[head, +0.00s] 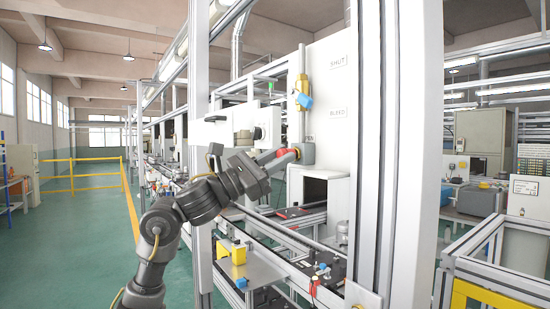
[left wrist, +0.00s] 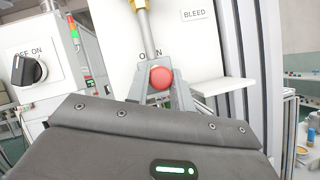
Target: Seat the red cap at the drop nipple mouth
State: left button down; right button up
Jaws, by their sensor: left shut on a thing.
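The red cap (left wrist: 161,77) shows in the left wrist view as a round red face between the grey fingers of my left gripper (left wrist: 162,88). The gripper is shut on it. In the head view, the red cap (head: 283,152) shows small at the end of my left arm. The drop nipple (left wrist: 147,28) is a thin metal pipe coming down from the brass valve (head: 303,88) with a blue handle. In the left wrist view its lower end passes behind the cap and fingers. Its mouth is hidden, so I cannot tell whether the cap touches it. My right gripper is not in view.
A white panel (head: 333,95) marked SHUT and BLEED stands behind the valve. A thick aluminium post (head: 370,150) rises to the right. A black rotary switch (left wrist: 28,70) is at left in the wrist view. A yellow block (head: 231,250) sits on a lower metal plate.

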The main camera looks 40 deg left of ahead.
pick_arm(q)
jog(key=shift+w, duration=0.2)
dwell(0.4)
jog(key=c, duration=1.1)
grip_release()
jog(key=shift+c, duration=0.2)
jog(key=b+v, duration=0.7)
jog(key=v, duration=0.3)
jog(key=shift+s+a+f, duration=0.15)
jog(key=shift+s+f, duration=0.05)
jog(key=shift+s, duration=0.05)
